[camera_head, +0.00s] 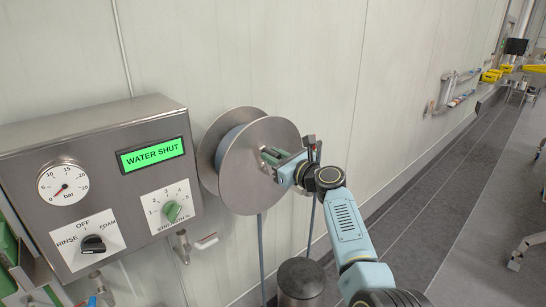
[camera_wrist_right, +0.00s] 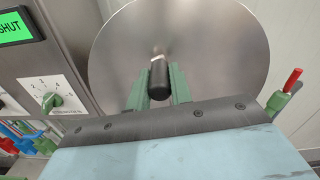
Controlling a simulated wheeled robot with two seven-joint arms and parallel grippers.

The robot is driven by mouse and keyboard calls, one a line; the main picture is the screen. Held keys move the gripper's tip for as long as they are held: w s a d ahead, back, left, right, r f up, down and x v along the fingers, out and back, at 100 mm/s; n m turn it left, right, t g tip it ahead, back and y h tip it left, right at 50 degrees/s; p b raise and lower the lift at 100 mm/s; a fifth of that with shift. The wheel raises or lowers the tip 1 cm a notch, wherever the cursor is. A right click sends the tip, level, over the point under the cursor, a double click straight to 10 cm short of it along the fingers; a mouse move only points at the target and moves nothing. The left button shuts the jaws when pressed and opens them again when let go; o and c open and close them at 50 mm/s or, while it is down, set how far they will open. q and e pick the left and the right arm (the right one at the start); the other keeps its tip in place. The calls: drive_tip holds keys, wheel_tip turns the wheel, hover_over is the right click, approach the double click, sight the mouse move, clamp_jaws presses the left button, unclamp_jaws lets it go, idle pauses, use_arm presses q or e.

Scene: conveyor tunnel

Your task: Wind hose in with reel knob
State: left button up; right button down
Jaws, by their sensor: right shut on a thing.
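The steel hose reel (camera_head: 246,180) is mounted on the wall to the right of the control box; its round face also fills the top of the right wrist view (camera_wrist_right: 205,45). The black reel knob (camera_wrist_right: 159,80) sticks out from the face, between the two green fingers of my right gripper (camera_wrist_right: 158,88). In the head view this gripper (camera_head: 272,158) is at the upper right of the reel face and hides the knob. It is shut on the knob. A blue-grey hose (camera_head: 261,250) hangs down below the reel. My left gripper does not show.
The steel control box (camera_head: 120,130) at left has a green "WATER SHUT" display (camera_head: 151,154), a gauge (camera_head: 63,184), a black selector (camera_head: 93,244) and a green knob (camera_head: 172,211). A dark cylinder (camera_head: 301,280) stands below the reel.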

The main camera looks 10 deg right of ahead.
drive_tip(key=c, duration=1.3)
unclamp_jaws()
drive_tip(key=shift+w+d, duration=0.15)
drive_tip(key=shift+d, duration=0.1)
drive_tip(key=shift+o, duration=0.2)
drive_tip(key=shift+a, duration=0.1)
drive_tip(key=p+v, duration=0.1)
drive_tip(key=v, duration=1.2)
drive_tip(key=shift+s, duration=0.25)
